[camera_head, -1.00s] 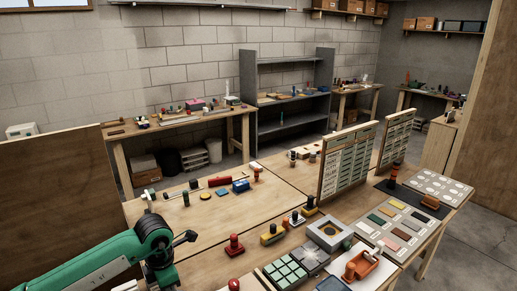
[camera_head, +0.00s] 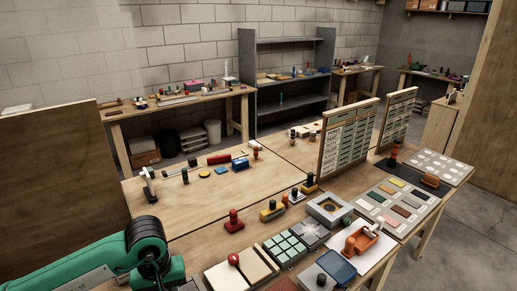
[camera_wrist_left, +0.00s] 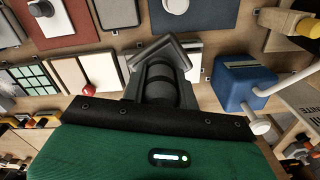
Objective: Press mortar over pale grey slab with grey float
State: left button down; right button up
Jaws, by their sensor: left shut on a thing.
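My left gripper (camera_wrist_left: 165,60) shows in the wrist view as dark grey fingers, shut, above the table. The thing in its grip, taken to be the grey float, is largely hidden by the fingers and wrist. A pale slab (camera_wrist_left: 192,58) lies just behind and right of the fingers in that view; I cannot tell contact or whether mortar covers it. In the head view my left arm comes in at lower left and its gripper is below the frame edge. My right gripper is not in view.
A blue box (camera_wrist_left: 243,85) with pale rods stands right of the gripper. A red-knobbed tool (camera_wrist_left: 88,89) and more slabs lie to its left. In the head view, a green tiled panel (camera_head: 286,246), an orange-handled tool (camera_head: 360,240) and upright boards (camera_head: 345,150) crowd the right side.

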pick_arm(q)
jog(key=s+m, duration=0.1)
jog(key=m, duration=0.1)
jog(key=shift+s+f+m, duration=0.1)
jog(key=shift+s+m, duration=0.05)
jog(key=shift+m, duration=0.15)
jog(key=shift+s+d+m, duration=0.1)
jog(key=shift+s+m, duration=0.15)
jog(key=shift+m, duration=0.35)
jog(key=shift+w+f, duration=0.1)
jog(key=shift+w, duration=0.15)
jog(key=shift+n, duration=0.3)
jog(key=shift+w+a+f+p, duration=0.25)
jog(key=shift+w+a+f, duration=0.75)
jog(key=shift+w+f, duration=1.15)
jog(key=shift+w+a+f+p, duration=0.3)
jog(key=shift+w+a+f, duration=0.85)
jog(key=shift+f, duration=1.85)
jog(key=shift+w+a+f+p, duration=0.25)
jog(key=shift+w+a+f, duration=0.55)
jog(key=shift+w+f, duration=1.45)
jog(key=shift+s+f, duration=0.4)
jog(key=shift+f+b, duration=0.75)
jog(key=shift+b, duration=0.15)
